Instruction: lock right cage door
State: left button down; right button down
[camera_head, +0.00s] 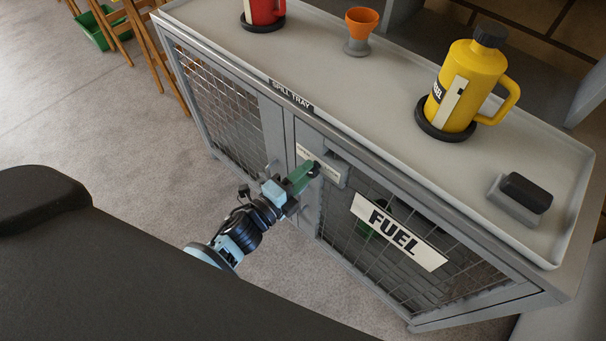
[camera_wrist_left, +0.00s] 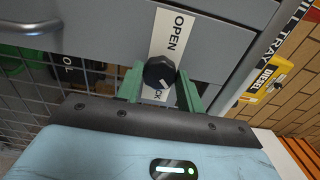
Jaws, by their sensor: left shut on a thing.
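The right cage door (camera_head: 400,265) has wire mesh and a white FUEL sign (camera_head: 398,230); it looks closed against the frame. A black lock knob (camera_head: 314,169) sits near the door's upper left corner, on a white label (camera_head: 303,152). In the left wrist view the knob (camera_wrist_left: 159,72) covers the label's middle; OPEN (camera_wrist_left: 177,35) reads on one side and the end of another word on the other. My left gripper (camera_head: 308,174) is shut on the knob, its green fingers (camera_wrist_left: 160,88) on either side. My right gripper is not in view.
The left cage door (camera_head: 225,105) is beside it. On the spill tray (camera_head: 395,115) above stand a red can (camera_head: 264,10), an orange funnel (camera_head: 361,22), a yellow diesel can (camera_head: 468,85) and a black block (camera_head: 527,190). The floor in front is clear.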

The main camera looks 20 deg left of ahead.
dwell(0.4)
pick_arm(q)
jog(key=c, duration=0.9)
grip_release()
jog(key=v, duration=0.8)
